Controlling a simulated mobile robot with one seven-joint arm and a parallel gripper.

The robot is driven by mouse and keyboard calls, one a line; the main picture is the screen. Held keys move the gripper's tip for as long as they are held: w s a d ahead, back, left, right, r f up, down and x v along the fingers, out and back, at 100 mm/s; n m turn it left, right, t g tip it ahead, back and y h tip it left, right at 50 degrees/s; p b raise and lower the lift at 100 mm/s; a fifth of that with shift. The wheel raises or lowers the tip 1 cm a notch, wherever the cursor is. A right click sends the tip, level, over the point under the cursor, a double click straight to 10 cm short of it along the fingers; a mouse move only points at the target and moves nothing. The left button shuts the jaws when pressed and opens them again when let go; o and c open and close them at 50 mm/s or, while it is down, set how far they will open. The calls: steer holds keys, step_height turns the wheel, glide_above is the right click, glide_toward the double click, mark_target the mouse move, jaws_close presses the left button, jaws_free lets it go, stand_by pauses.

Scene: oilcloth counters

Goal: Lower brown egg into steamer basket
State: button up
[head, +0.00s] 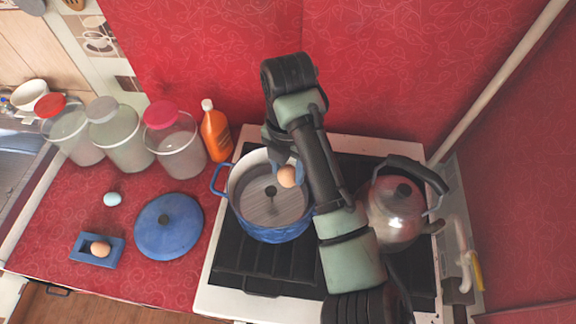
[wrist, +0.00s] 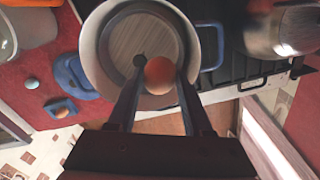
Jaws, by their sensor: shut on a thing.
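My gripper (wrist: 160,85) is shut on a brown egg (wrist: 160,72), which also shows in the head view (head: 287,176). It holds the egg over the right part of the open blue pot (head: 272,234). Inside the pot is a round grey-brown steamer basket (head: 262,205) with a dark knob on a centre post. In the wrist view the basket (wrist: 140,38) fills the pot's inside, and the egg appears near its rim on the side toward my gripper. I cannot tell the egg's exact height above the basket. My arm hides the pot's right edge in the head view.
On the red counter lie a blue lid (head: 168,226), a pale blue egg (head: 112,199) and another brown egg (head: 100,249) in a blue holder (head: 80,247). Jars (head: 175,145) and an orange bottle (head: 215,133) stand behind.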

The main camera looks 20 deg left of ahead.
mark_target(288, 168)
step_height(288, 168, down, 6)
steer(key=b, duration=0.3)
steer(key=shift+b, duration=0.4)
stand_by(0.3)
steer(key=shift+f+b, duration=0.3)
steer(key=shift+f, duration=0.2)
stand_by(0.5)
steer(key=o, duration=0.8)
steer(key=shift+o, duration=0.2)
step_height(288, 168, up, 12)
steer(key=shift+r+p, duration=0.15)
steer(key=shift+p, duration=0.85)
steer(key=shift+r, duration=0.4)
